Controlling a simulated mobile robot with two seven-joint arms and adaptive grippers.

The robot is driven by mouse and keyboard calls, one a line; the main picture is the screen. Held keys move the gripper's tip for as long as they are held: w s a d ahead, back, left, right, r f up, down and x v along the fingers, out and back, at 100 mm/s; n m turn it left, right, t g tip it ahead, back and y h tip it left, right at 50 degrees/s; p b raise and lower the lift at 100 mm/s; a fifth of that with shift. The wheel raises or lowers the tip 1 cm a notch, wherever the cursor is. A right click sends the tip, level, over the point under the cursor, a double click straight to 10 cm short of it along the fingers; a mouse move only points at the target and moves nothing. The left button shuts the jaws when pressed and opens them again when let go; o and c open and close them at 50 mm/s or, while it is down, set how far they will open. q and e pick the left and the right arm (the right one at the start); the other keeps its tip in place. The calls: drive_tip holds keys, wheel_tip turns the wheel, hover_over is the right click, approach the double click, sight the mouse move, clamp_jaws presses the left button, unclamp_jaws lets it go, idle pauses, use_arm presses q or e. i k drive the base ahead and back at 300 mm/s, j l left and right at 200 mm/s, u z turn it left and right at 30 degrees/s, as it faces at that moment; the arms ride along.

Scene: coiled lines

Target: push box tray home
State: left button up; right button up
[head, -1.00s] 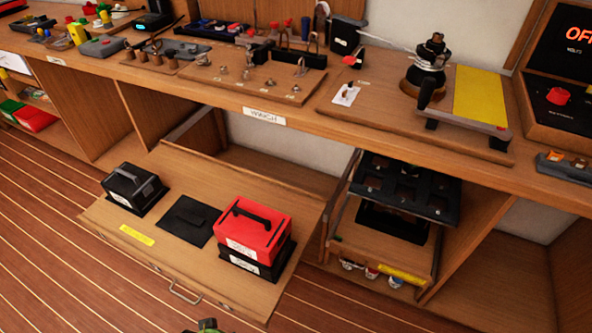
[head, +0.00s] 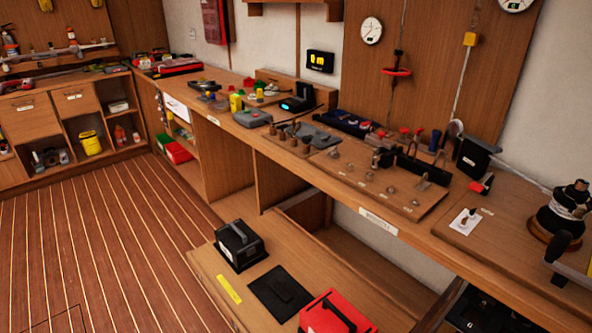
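The wooden box tray (head: 217,267) is pulled out from under the bench, low at the bottom centre of the head view. A black box with a handle (head: 239,244) stands near its left end. A flat black pad (head: 280,292) lies beside it. A red box with a black handle (head: 334,315) stands to the right, cut off by the bottom edge. A yellow label (head: 229,289) is on the tray near its front edge. The tray's front handle and right end are out of view. Neither of my grippers shows.
The long wooden bench (head: 378,221) runs above the tray, with a winch (head: 563,215), a black box (head: 478,157) and many small items on top. Open shelves with a yellow bucket (head: 90,143) stand far left. The striped floor (head: 100,240) left of the tray is clear.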

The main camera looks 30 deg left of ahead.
sight(268, 295)
drive_tip(key=j+u, duration=0.15)
drive_tip(key=u, duration=1.1)
